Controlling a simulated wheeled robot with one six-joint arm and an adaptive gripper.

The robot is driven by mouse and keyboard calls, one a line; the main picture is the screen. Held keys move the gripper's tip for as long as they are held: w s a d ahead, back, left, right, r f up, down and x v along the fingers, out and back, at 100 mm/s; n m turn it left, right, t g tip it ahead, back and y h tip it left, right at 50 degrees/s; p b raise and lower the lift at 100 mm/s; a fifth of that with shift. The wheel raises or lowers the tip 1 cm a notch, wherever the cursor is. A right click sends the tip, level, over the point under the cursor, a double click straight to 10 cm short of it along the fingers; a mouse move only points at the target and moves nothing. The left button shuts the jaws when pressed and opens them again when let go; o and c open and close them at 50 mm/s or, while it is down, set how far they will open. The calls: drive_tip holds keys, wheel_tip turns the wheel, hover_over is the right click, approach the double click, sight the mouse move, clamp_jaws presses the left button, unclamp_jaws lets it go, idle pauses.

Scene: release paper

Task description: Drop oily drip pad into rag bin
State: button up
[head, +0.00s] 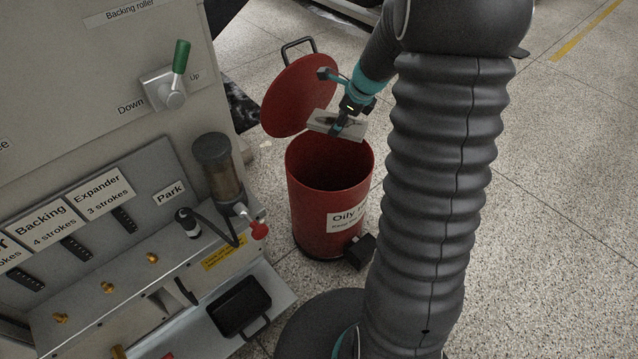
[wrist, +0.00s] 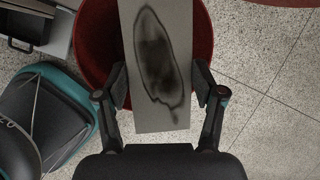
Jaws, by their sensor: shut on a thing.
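The oily drip pad (wrist: 158,60) is a flat grey-beige slab with a dark, ring-edged oil stain. My gripper (wrist: 160,88) is shut on it, with a finger at each long edge in the wrist view. In the head view the pad (head: 322,122) and my gripper (head: 340,124) are above the mouth of the rag bin. The rag bin (head: 318,205) is a red round can with a white label starting "Oily". Its red lid (head: 298,95) stands open, tilted back behind the mouth. The bin's rim (wrist: 88,50) shows behind the pad in the wrist view.
A grey machine panel (head: 95,190) with labels, a green-handled lever (head: 180,58) and brass fittings stands on the left. A black tray (head: 240,306) sits on its low shelf. A black pedal (head: 360,251) is at the bin's foot. Speckled floor (head: 560,200) is clear on the right.

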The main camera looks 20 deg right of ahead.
drive_tip(key=shift+f+b, duration=0.45)
drive_tip(key=shift+f, duration=2.5)
drive_tip(key=o, duration=1)
drive_tip(key=shift+r, duration=0.1)
drive_tip(key=v, duration=1.2)
